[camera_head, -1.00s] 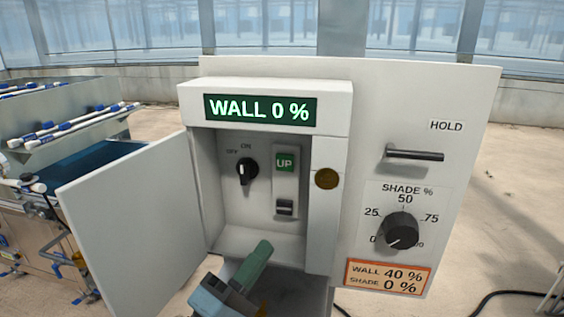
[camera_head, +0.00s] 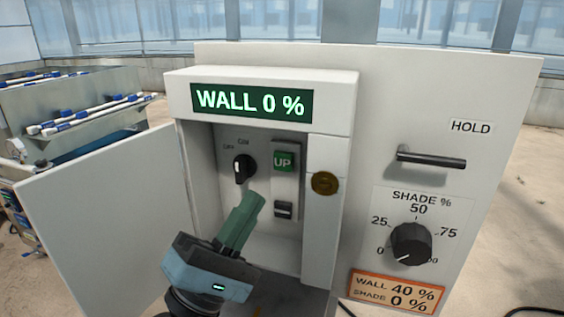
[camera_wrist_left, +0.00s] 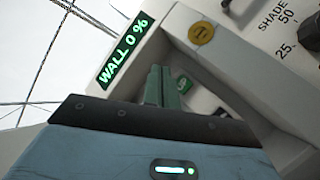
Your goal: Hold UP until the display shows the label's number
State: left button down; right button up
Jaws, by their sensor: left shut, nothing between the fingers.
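The display (camera_head: 251,101) on the box reads WALL 0 %; it also shows in the left wrist view (camera_wrist_left: 124,52). The orange-edged label (camera_head: 393,291) reads WALL 40 % and SHADE 0 %. The green UP button (camera_head: 283,161) sits inside the open box, above a small dark switch (camera_head: 283,209). My left gripper (camera_head: 252,199) is shut and empty, its green fingers pointing up into the box, below and left of UP and apart from it in the head view. In the left wrist view the fingers (camera_wrist_left: 160,86) partly cover the green button (camera_wrist_left: 184,84). My right gripper is not in view.
The box door (camera_head: 108,215) stands open at left. An OFF/ON knob (camera_head: 244,168) is left of UP. At right are the HOLD bar (camera_head: 430,159) and the SHADE dial (camera_head: 411,244), pointing near 0. A round brass lock (camera_head: 325,183) is on the frame.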

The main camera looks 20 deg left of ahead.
aim_at(283, 162)
pick_arm(q)
jog(key=w+b, duration=0.1)
jog(key=w, duration=0.8)
jog(key=shift+d+b, duration=0.2)
jog(key=shift+b, duration=0.1)
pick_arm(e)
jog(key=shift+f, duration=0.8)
pick_arm(q)
jog(key=shift+s, duration=0.1)
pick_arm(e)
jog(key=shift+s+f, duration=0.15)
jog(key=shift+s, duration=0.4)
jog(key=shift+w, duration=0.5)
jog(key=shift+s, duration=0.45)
pick_arm(q)
jog(key=shift+w, duration=0.25)
jog(key=shift+w, duration=0.2)
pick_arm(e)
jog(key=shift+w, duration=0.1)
